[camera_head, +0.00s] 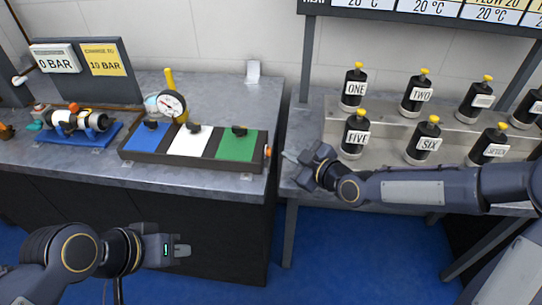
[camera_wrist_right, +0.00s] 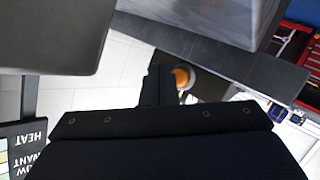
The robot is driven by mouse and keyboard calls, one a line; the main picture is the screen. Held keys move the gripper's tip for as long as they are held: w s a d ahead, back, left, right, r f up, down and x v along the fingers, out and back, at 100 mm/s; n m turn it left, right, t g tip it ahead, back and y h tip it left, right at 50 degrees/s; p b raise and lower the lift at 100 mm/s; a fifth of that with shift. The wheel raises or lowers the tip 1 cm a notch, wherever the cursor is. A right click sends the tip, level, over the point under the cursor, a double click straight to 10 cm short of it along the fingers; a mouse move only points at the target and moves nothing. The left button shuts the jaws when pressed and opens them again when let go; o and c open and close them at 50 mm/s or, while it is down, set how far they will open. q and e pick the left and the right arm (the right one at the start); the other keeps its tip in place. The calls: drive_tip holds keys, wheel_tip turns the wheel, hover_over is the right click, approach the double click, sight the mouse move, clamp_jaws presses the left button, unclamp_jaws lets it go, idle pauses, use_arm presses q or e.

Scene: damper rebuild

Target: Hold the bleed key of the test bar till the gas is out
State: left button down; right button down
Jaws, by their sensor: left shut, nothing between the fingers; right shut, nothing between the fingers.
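The test bar (camera_head: 190,150) is a long dark block on the left bench with blue, white and green panels and small black pieces on top. A round gauge (camera_head: 172,103) stands at its back left, in front of a yellow upright handle (camera_head: 169,80). An orange knob (camera_head: 267,151) sits on its right end. I cannot tell which piece is the bleed key. My right gripper (camera_head: 289,156) is shut and empty just right of that knob, apart from it. Its dark fingers show in the right wrist view (camera_wrist_right: 160,86). My left gripper (camera_head: 186,250) is shut and empty, low in front of the bench.
A blue stand (camera_head: 82,138) with a damper lies left of the bar. Signs (camera_head: 55,59) behind it read "0 BAR" and a charge value. Numbered black bottles (camera_head: 355,87) with yellow caps fill a rack on the right bench. A gap separates the benches.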

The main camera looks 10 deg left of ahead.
sight(268, 152)
drive_tip(key=shift+a, duration=0.55)
drive_tip(key=shift+b, duration=0.3)
idle(1.4)
drive_tip(key=shift+a+b, duration=0.3)
drive_tip(key=shift+b, duration=0.05)
drive_tip(key=shift+a, duration=0.15)
drive_tip(key=shift+a+b, duration=0.4)
drive_tip(key=shift+a, duration=0.1)
idle(4.8)
